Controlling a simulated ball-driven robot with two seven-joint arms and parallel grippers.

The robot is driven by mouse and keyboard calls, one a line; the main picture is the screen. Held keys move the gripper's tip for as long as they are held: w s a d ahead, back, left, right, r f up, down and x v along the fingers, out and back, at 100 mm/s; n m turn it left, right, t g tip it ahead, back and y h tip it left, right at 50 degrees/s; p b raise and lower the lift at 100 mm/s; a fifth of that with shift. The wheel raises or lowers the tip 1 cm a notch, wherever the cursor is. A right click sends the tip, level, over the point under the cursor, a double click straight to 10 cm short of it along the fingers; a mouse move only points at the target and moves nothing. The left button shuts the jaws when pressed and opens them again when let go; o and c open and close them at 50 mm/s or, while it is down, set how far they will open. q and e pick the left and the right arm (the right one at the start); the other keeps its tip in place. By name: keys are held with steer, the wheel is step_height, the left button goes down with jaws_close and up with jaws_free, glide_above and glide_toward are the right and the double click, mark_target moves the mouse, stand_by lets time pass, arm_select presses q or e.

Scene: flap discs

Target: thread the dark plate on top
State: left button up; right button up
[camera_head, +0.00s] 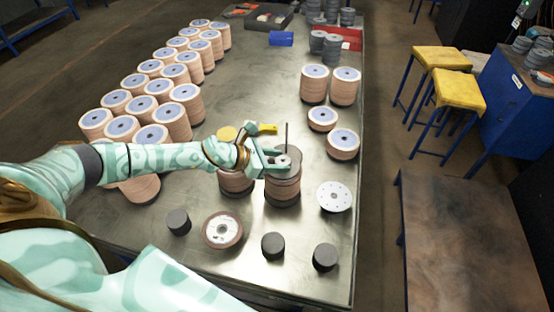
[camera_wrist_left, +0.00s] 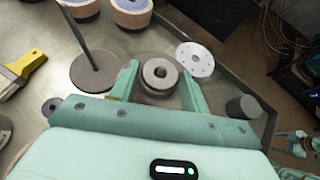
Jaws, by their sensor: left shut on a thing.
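My left gripper (camera_head: 275,162) is shut on the dark plate (camera_head: 293,154), gripping its pale collar; the collar (camera_wrist_left: 160,73) shows between the fingers in the wrist view, with a dark hole in its middle. A thin upright rod (camera_head: 287,135) stands just behind the plate in the head view. In the wrist view the rod (camera_wrist_left: 83,40) rises from a dark disc (camera_wrist_left: 88,78), to the left of the collar and apart from it. A brown disc stack (camera_head: 283,187) shows below the plate; I cannot tell whether they touch.
Another brown stack (camera_head: 235,182) stands under my left wrist. A white holed disc (camera_head: 334,197), a brown-rimmed disc (camera_head: 222,230) and dark cylinders (camera_head: 273,245) lie nearby. A yellow brush (camera_wrist_left: 22,72) lies left in the wrist view. Several disc stacks (camera_head: 343,145) line the table's right side.

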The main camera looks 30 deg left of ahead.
arm_select(q)
steer(key=shift+f, duration=0.15)
steer(key=o, duration=1.4)
steer(key=shift+c, duration=0.2)
steer(key=b+v, duration=0.2)
steer(key=v, duration=1.4)
steer(key=shift+s, duration=0.25)
